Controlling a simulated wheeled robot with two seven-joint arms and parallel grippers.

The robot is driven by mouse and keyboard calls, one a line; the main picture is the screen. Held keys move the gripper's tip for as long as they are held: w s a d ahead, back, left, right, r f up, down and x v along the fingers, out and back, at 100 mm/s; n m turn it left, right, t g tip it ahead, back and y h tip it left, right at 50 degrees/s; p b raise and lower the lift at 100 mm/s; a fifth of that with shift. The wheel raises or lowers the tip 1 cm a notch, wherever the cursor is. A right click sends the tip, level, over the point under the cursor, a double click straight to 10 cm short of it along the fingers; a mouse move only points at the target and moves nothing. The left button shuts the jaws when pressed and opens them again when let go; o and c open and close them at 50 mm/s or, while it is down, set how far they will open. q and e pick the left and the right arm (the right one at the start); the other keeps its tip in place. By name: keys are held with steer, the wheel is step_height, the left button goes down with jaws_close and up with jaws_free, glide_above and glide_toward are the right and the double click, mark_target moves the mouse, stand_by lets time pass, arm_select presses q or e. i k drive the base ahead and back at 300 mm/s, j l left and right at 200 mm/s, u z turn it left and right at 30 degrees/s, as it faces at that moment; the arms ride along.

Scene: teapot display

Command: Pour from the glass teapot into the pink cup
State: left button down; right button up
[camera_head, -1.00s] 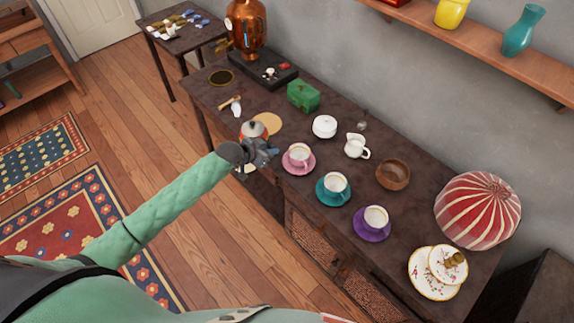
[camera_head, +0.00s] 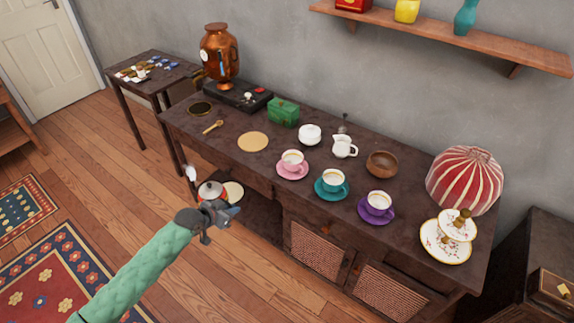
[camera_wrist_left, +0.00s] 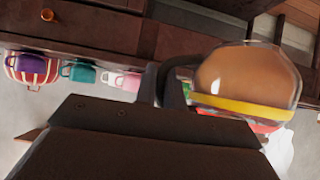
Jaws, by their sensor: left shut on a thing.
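The glass teapot (camera_head: 209,190) has a grey lid and hangs in front of the counter's near edge. In the left wrist view the glass teapot (camera_wrist_left: 247,72) shows brown liquid and a yellow band. My left gripper (camera_head: 217,212) is shut on its handle, on the near right side of the pot. The pink cup (camera_head: 292,157) stands upright on a pink saucer (camera_head: 292,172) on the counter, right of and beyond the teapot, well apart from it. The pink cup (camera_wrist_left: 128,82) also shows in the left wrist view. My right gripper is out of view.
A teal cup (camera_head: 332,178) and a purple cup (camera_head: 379,201) stand right of the pink one. A white jug (camera_head: 344,147) and a lidded white bowl (camera_head: 310,134) stand behind. A round tan mat (camera_head: 253,142) lies bare. Floor is free in front.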

mark_target(292, 160)
steer(key=j, duration=0.5)
steer(key=i+j, duration=0.15)
steer(key=j, duration=0.35)
steer(key=j+z, duration=0.4)
steer(key=j, duration=0.5)
steer(key=z, duration=0.8)
